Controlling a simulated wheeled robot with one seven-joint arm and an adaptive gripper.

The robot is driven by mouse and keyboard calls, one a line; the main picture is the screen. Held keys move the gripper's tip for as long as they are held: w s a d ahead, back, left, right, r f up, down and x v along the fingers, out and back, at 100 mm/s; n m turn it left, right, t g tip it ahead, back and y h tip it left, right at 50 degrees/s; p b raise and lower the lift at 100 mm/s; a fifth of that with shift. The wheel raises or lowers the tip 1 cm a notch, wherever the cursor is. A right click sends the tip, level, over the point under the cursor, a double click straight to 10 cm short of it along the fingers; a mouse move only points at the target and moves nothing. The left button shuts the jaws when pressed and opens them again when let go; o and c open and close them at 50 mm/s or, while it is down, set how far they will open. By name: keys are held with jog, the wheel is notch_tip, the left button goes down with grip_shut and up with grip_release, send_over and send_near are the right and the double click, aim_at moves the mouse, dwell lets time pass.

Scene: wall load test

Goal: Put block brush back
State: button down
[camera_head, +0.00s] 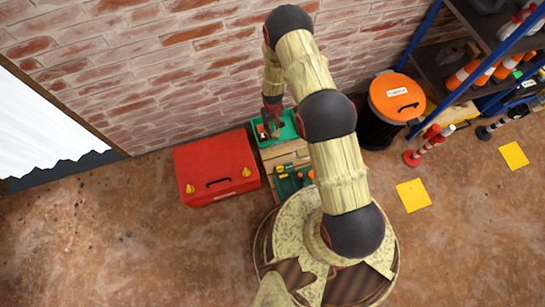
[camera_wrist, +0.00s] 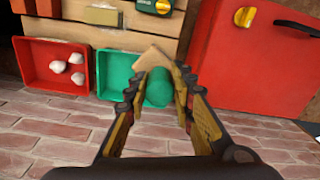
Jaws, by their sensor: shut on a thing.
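My gripper (camera_wrist: 161,80) is shut on a tan, angular block (camera_wrist: 152,58), which I take to be the block brush. It sits between the fingertips, over the green tray (camera_wrist: 117,72). A rounded green shape (camera_wrist: 158,88) shows between the fingers; I cannot tell whether it is part of the brush or lies in the tray. In the head view, my gripper (camera_head: 272,127) is at the green tray (camera_head: 287,130), near the brick wall, and the brush cannot be made out there. Whether the brush touches the tray is unclear.
A red tray (camera_wrist: 36,72) with several white lumps is beside the green one. Both adjoin a wooden bench (camera_head: 285,154) holding green items. A large red box (camera_head: 217,167) stands to the left in the head view. An orange-lidded bin (camera_head: 396,98) stands right.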

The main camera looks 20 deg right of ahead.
jog(key=shift+s+f+n+b, duration=0.1)
jog(key=shift+f+n+b, duration=0.55)
jog(key=shift+f, duration=4)
jog(key=shift+s+f+b, duration=0.15)
jog(key=shift+f+b, duration=1.05)
jog(key=shift+f, duration=3.45)
jog(key=shift+s+f+n+b, duration=0.1)
jog(key=shift+f+n+b, duration=0.55)
jog(key=shift+f, duration=4)
jog(key=shift+r+m, duration=0.1)
jog(key=shift+m, duration=0.2)
jog(key=c, duration=1.5)
grip_release()
